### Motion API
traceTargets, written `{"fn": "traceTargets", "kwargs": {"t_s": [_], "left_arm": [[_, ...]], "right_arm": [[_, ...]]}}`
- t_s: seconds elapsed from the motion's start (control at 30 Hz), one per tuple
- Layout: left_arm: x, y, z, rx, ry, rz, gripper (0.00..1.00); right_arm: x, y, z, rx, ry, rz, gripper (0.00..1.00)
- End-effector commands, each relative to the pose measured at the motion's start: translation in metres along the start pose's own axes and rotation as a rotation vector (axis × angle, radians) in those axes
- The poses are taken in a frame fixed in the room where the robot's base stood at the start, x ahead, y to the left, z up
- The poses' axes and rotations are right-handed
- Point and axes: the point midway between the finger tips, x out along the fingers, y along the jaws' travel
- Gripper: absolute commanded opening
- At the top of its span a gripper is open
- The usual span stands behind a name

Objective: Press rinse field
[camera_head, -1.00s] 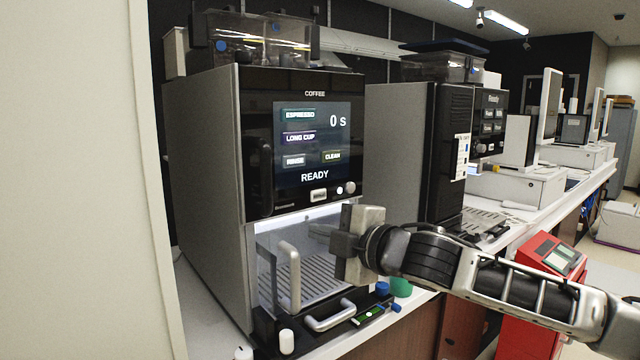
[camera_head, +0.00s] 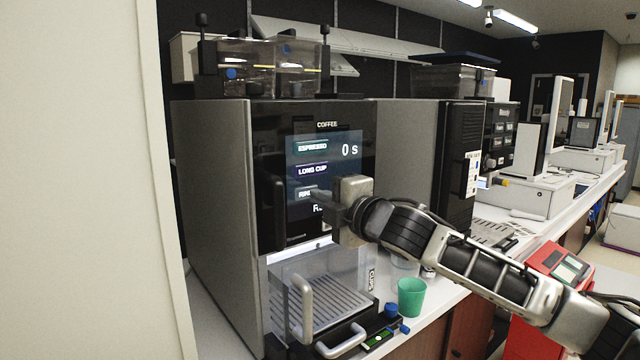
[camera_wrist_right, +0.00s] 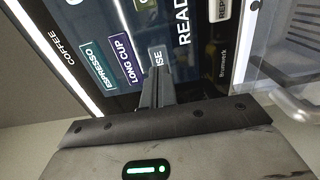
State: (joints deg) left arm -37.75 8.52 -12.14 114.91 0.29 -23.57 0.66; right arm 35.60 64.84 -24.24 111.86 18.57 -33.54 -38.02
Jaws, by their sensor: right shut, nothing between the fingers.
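The coffee machine (camera_head: 208,190) has a dark touch screen with the fields ESPRESSO (camera_head: 312,147), LONG CUP and the rinse field (camera_head: 304,193). The screen reads 0 s. My right gripper (camera_head: 322,197) is shut and empty, its fingertips in front of the screen at the right end of the rinse field. I cannot tell whether the tips touch the screen. The clean field is hidden behind my gripper. My left gripper is not in view.
Below the screen is a clear guard with a white handle (camera_head: 301,310) over a drip grate. A green cup (camera_head: 411,297) stands on the counter to its right. A red card terminal (camera_head: 556,262) and a second machine (camera_head: 462,160) are further right.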

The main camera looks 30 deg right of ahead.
Motion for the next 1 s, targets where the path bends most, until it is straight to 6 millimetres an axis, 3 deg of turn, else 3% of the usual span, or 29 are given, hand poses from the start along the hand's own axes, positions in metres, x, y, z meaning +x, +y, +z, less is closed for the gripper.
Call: {"fn": "traceTargets", "kwargs": {"t_s": [1.0], "left_arm": [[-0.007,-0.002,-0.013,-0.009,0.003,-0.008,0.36]], "right_arm": [[0.019,-0.001,0.000,0.000,0.000,0.000,0.00]]}}
